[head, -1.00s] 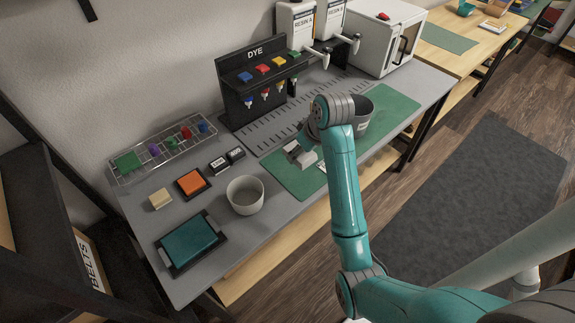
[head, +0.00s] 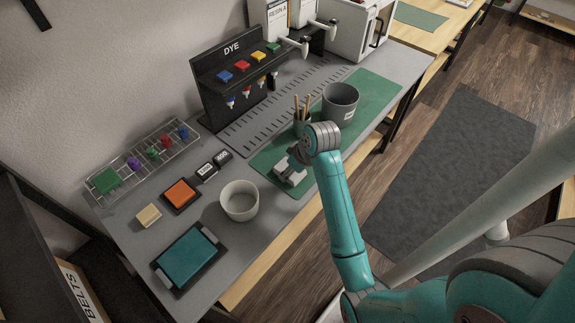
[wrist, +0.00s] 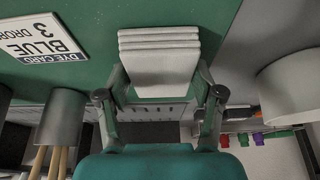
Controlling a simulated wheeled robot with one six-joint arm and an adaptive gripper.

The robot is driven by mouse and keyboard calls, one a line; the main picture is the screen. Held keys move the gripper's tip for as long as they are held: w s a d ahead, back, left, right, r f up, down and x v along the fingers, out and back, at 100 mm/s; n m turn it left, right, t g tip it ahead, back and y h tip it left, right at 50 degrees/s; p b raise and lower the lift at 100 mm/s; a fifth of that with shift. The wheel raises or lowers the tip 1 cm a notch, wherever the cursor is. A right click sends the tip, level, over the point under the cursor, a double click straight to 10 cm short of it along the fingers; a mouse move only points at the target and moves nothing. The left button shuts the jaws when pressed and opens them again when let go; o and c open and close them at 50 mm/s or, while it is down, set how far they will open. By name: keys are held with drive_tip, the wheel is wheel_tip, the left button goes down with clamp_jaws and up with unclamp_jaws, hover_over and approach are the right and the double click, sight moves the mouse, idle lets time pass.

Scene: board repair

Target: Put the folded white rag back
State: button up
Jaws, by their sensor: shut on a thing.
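The folded white rag (wrist: 158,62) shows in the wrist view as a light grey-white stack of several layers. My gripper (wrist: 160,78) is shut on it, with one finger on each side. In the head view my gripper (head: 291,168) and the pale rag (head: 290,176) are over the near-left part of the green mat (head: 264,160), to the right of the white bowl (head: 239,201). I cannot tell whether the rag touches the mat.
A cup with wooden sticks (head: 302,117) and a grey bucket (head: 340,103) stand behind my gripper. A dye card (wrist: 38,38) lies on the mat. A wire rack (head: 145,160), orange pad (head: 180,194), beige block (head: 148,215) and teal tray (head: 188,258) are left.

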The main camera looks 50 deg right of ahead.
drive_tip(key=o, duration=1.1)
